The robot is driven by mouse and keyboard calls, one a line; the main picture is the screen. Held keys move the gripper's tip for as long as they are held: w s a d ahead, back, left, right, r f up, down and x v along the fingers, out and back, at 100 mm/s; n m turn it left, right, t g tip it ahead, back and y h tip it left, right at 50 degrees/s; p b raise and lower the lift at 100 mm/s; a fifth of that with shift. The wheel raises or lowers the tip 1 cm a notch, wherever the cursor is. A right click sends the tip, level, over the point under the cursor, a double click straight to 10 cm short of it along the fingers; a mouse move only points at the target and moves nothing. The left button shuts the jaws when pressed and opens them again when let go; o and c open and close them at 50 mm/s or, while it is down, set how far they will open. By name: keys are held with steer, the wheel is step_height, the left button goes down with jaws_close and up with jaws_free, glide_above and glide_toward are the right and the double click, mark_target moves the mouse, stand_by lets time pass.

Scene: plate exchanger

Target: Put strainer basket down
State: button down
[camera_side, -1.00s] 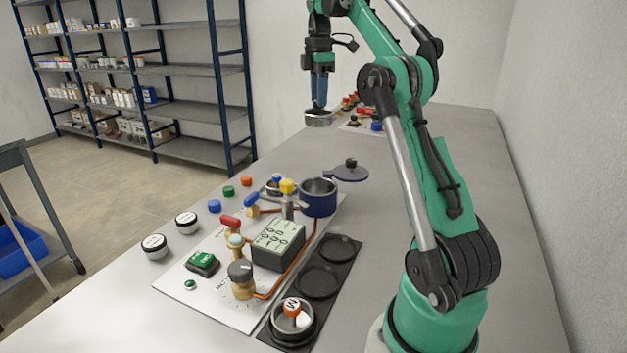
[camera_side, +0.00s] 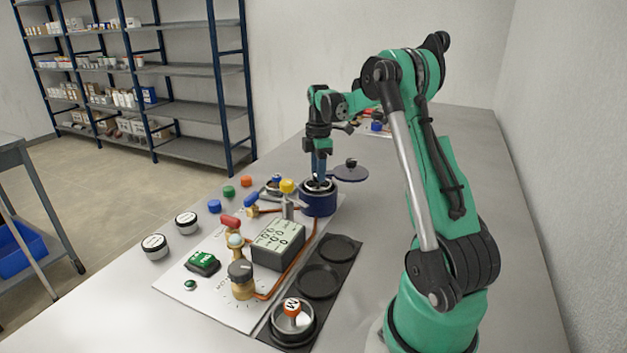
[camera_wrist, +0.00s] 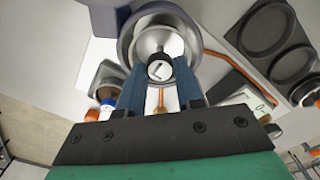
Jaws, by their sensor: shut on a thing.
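A metal strainer basket (camera_wrist: 158,42) with a black knob and white lettered top sits within the rim of the dark blue pot (camera_side: 319,204) in the wrist view. My gripper (camera_side: 320,180) points down over the pot, its blue fingers (camera_wrist: 161,82) shut on the basket's knob. In the side view the basket is mostly hidden by the pot wall. I cannot tell whether it touches the pot's bottom.
The pot's lid (camera_side: 350,172) lies to its right. A panel with valves and a display box (camera_side: 278,245) stands in front.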

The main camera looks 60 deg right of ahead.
steer(key=shift+f, duration=1.35)
steer(key=shift+f, duration=0.3)
steer(key=c, duration=0.6)
jaws_free()
step_height(320, 180, up, 12)
steer(key=w+a+r+m+t+h, duration=0.1)
steer(key=a+m+t, duration=0.1)
steer(key=a, duration=0.7)
steer(key=w+a+r+m+t, duration=0.1)
steer(key=w+a+m+t, duration=0.1)
steer(key=a, duration=0.7)
steer(key=s+a+f+m+t, duration=0.1)
steer(key=a, duration=0.3)
steer(key=s+a+f+m+t, duration=0.1)
steer(key=s+a+f+m, duration=0.1)
steer(key=a, duration=0.2)
steer(key=s+a+f+m+t+y, duration=0.1)
steer(key=s+a+f+m, duration=0.1)
steer(key=a, duration=0.2)
steer(key=shift+s+f, duration=0.15)
steer(key=shift+f, duration=0.1)
